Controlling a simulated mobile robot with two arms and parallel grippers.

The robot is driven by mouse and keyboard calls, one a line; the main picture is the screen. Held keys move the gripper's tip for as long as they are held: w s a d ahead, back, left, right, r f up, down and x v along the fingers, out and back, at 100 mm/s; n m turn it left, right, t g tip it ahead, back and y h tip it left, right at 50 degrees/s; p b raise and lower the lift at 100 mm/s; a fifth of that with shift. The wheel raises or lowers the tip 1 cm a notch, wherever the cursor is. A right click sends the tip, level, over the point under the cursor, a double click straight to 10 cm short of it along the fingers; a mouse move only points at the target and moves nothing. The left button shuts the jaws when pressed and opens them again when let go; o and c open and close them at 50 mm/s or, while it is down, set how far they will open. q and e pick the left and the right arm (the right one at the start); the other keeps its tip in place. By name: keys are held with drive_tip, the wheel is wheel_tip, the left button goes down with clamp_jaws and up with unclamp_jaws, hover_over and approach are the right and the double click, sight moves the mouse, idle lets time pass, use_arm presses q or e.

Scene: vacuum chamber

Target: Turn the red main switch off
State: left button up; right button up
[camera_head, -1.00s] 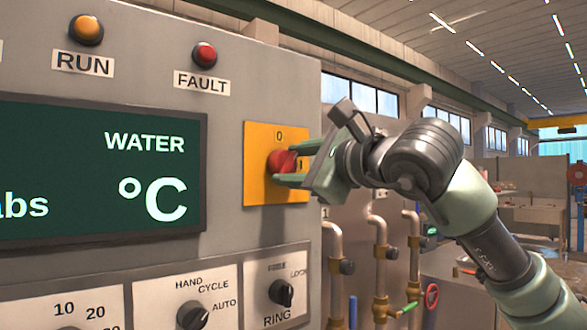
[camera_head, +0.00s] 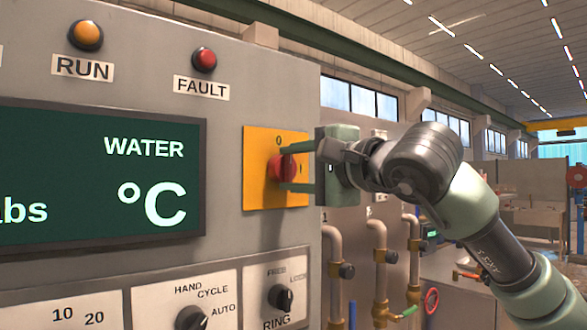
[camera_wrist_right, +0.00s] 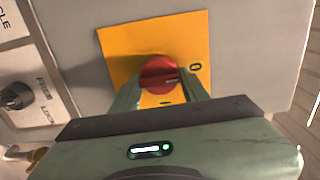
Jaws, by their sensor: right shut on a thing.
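The red main switch (camera_head: 280,167) is a round knob on a yellow plate (camera_head: 262,140) at the right side of the grey panel. The plate has a 0 at its top and a mark at its right. My right gripper (camera_head: 287,168) is shut on the knob, one finger above and one below it. In the right wrist view the knob (camera_wrist_right: 158,74) sits between the two green fingers of the gripper (camera_wrist_right: 160,84). A short pale line on the knob points roughly toward the 0 side. My left gripper is out of view.
The panel carries an orange RUN lamp (camera_head: 86,35), a red FAULT lamp (camera_head: 204,59) and a green display (camera_head: 100,170). Black rotary knobs, RING (camera_head: 281,296) among them, sit below. Pipes with valves (camera_head: 378,255) stand right of the panel, under my right arm.

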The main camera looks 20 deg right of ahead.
idle(0.4)
drive_tip(key=o, duration=1.4)
drive_tip(key=shift+c, duration=0.2)
drive_tip(key=shift+s+d+f, duration=0.1)
drive_tip(key=shift+s, duration=0.25)
drive_tip(key=b+v, duration=0.2)
drive_tip(key=v, duration=0.5)
drive_tip(key=shift+b, duration=0.35)
